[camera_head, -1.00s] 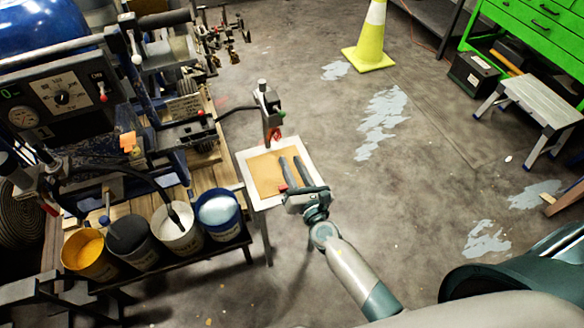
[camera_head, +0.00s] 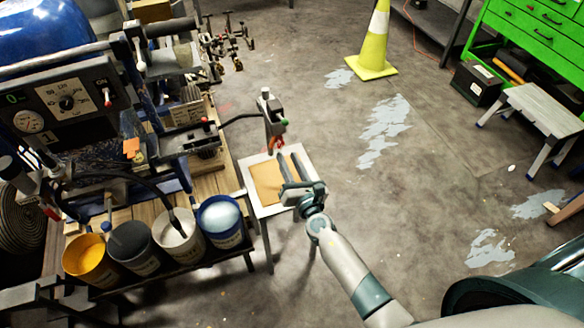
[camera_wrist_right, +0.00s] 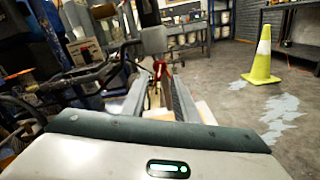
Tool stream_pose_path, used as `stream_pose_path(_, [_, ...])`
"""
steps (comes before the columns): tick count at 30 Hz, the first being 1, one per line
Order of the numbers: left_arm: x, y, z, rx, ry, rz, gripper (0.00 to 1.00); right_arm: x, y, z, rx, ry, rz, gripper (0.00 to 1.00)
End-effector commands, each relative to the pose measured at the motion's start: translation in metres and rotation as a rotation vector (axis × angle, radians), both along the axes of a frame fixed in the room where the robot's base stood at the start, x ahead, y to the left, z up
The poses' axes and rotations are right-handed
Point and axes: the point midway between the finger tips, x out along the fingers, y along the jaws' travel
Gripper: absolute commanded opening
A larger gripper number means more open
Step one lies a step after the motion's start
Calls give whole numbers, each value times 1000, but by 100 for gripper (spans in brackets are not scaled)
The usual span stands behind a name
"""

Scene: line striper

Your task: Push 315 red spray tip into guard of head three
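I see nothing gripped. My left gripper is not in view.
A small white-edged table with a tan board (camera_head: 265,183) lies under my right gripper. Paint buckets (camera_head: 220,220) stand on a rack at left, beside the striper machine (camera_head: 70,100). A yellow cone (camera_head: 374,50) stands behind.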

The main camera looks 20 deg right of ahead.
Motion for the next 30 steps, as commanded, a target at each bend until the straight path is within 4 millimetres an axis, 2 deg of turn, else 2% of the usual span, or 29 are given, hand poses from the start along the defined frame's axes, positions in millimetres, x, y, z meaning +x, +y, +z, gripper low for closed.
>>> stream_pose_path(6, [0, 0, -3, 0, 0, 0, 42, 23, 1, 0, 1, -1, 1, 27])
stream_pose_path(15, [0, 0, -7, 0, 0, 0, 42, 47, 2, 0, 0, -1, 1, 27])
stream_pose_path(30, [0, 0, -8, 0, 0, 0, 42, 53, 2, 0, 0, 0, 1, 27])
